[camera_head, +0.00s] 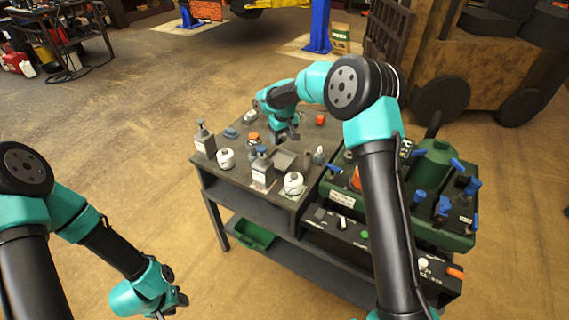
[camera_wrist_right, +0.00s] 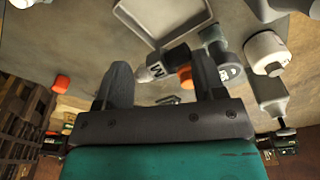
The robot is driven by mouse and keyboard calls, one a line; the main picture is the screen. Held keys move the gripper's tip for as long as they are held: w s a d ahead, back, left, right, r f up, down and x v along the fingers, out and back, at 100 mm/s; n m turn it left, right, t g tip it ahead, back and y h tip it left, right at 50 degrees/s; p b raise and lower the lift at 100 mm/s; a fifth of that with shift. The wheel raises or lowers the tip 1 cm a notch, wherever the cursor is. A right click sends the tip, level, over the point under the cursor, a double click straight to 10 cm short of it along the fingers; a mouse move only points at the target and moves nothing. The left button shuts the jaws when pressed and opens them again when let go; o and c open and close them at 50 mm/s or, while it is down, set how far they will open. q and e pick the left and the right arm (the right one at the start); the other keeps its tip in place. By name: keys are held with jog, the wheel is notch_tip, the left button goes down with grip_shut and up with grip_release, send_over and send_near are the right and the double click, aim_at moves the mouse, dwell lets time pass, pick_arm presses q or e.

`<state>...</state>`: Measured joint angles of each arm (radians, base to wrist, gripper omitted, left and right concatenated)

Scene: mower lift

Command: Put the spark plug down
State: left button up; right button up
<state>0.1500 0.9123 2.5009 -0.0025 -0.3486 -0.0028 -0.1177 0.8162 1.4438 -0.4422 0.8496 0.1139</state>
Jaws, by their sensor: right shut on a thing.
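My right gripper (camera_head: 287,136) is low over the back middle of the grey cart top (camera_head: 215,128). In the right wrist view its two fingers (camera_wrist_right: 163,85) stand apart with the spark plug (camera_wrist_right: 153,71), a small white and grey piece with dark lettering, between them. The gripper is shut on it. In the head view the plug is too small to make out. A shallow grey tray (camera_head: 284,158) lies just in front of this gripper and also shows in the wrist view (camera_wrist_right: 128,22). My left gripper (camera_head: 172,302) hangs low over the floor, away from the cart; its jaw opening is unclear.
Labelled bottles (camera_head: 204,142) and white jars (camera_head: 294,184) stand on the cart's left and front. An orange-capped container (camera_head: 253,138) is close to the right gripper. A red block (camera_head: 320,119) lies behind it. A green engine unit (camera_head: 433,165) stands at the right.

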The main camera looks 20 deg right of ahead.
jog(key=shift+w+a+f, duration=0.1)
jog(key=shift+a+f, duration=0.1)
jog(key=shift+a, duration=0.2)
send_over(280, 162)
jog(key=shift+s+d+f, duration=0.1)
jog(key=shift+s+f, duration=0.05)
jog(key=shift+f, duration=1.45)
jog(key=shift+s+f, duration=0.1)
jog(key=shift+f, duration=1.45)
jog(key=shift+f, duration=1.85)
jog(key=shift+f, duration=0.2)
jog(key=o, duration=0.7)
jog(key=shift+r, duration=0.1)
